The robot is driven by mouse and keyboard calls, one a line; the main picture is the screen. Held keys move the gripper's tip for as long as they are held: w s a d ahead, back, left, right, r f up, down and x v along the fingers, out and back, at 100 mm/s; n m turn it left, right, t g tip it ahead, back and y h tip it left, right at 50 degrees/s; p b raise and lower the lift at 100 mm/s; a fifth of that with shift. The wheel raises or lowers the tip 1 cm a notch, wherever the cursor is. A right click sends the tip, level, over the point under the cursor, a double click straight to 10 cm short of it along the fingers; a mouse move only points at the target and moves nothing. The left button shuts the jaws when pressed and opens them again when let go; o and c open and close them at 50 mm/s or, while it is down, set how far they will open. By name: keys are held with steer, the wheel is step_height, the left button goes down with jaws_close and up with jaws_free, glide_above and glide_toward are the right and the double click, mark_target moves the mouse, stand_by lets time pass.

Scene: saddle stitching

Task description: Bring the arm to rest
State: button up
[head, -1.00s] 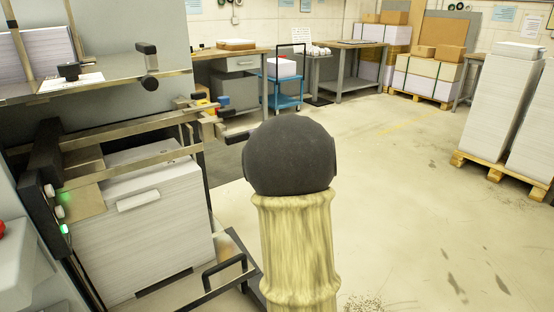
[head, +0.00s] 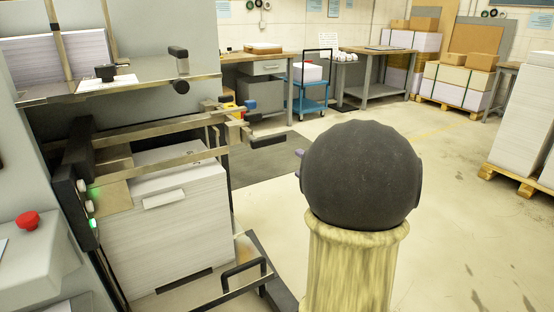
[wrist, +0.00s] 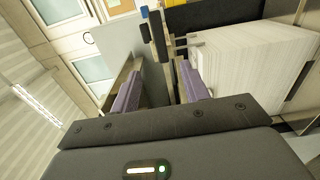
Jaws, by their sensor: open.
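My arm stands in the front of the head view, with a dark round joint (head: 362,175) above a pale covered link. My gripper (wrist: 162,88) shows in the wrist view, with two purple fingers set apart and nothing between them. In the head view my gripper is mostly hidden behind the dark joint; only a small purple bit shows at its left edge. The wrist view is tilted, and a white paper stack (wrist: 250,60) lies beyond the fingers on the right.
A machine with a paper stack (head: 168,225) and metal bars stands at the left, close to my arm. A blue cart (head: 306,98) and workbenches stand at the back. Pallets of paper (head: 520,125) stand at the right. The middle floor is open.

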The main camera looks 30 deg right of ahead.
steer(key=w+a+f+m+g+h, duration=0.1)
steer(key=a+f+m+g+h, duration=0.1)
steer(key=a+f+m+g, duration=0.7)
steer(key=s+a+f+m+g+y+p, duration=0.1)
steer(key=s+a+f+m+g, duration=0.2)
steer(key=s+a+f+m, duration=0.45)
steer(key=s+a+f+m+g+y, duration=0.1)
steer(key=s+a+f+m+g, duration=0.2)
steer(key=s+a, duration=0.55)
step_height(320, 180, up, 30)
steer(key=w+a+n+p, duration=0.1)
steer(key=w+p, duration=0.1)
steer(key=p, duration=2.8)
steer(key=shift+f, duration=0.2)
steer(key=shift+n, duration=0.25)
